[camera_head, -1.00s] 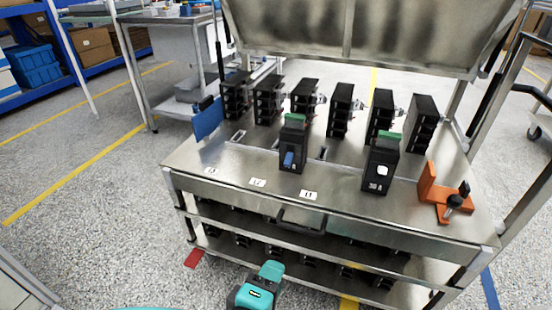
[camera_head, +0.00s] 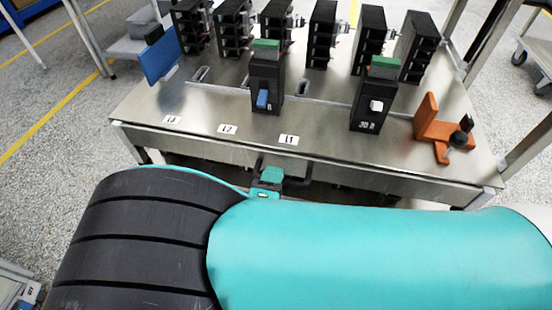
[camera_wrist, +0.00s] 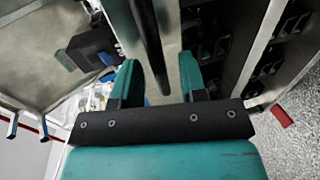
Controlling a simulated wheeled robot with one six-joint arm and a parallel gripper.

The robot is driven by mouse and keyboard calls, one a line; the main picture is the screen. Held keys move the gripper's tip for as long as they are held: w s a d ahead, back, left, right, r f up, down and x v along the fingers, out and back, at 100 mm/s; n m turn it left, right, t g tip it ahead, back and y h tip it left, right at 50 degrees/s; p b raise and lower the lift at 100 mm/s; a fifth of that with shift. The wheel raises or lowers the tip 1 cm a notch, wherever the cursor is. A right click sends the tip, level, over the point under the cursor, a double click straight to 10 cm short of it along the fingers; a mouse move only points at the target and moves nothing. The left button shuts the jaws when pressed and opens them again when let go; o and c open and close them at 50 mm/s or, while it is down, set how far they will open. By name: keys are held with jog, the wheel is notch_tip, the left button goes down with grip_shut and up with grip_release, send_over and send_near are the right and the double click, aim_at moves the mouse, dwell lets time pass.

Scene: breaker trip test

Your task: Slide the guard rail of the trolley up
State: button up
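The trolley (camera_head: 205,143) has a steel top with a front edge facing me. A dark handle (camera_head: 297,180) shows below this edge, partly hidden by my arm; I take it as part of the guard rail, but the rest of the rail is hidden. My gripper (camera_head: 270,178) is at the handle's left part in the head view. In the wrist view my gripper (camera_wrist: 158,80) is open, its two teal fingers apart. A dark bar (camera_wrist: 152,50) runs between the fingers with gaps beside it; I cannot tell if either finger touches it.
Two black breakers (camera_head: 266,80) (camera_head: 373,98) with green tops stand on the trolley, before a row of black terminal blocks (camera_head: 322,35). An orange clamp (camera_head: 436,128) is at the right and a blue plate (camera_head: 161,60) at the left. Open floor lies at the left.

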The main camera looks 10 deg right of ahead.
jog(key=shift+w+d+f, duration=0.1)
jog(key=shift+w+d, duration=0.1)
jog(key=shift+w, duration=0.35)
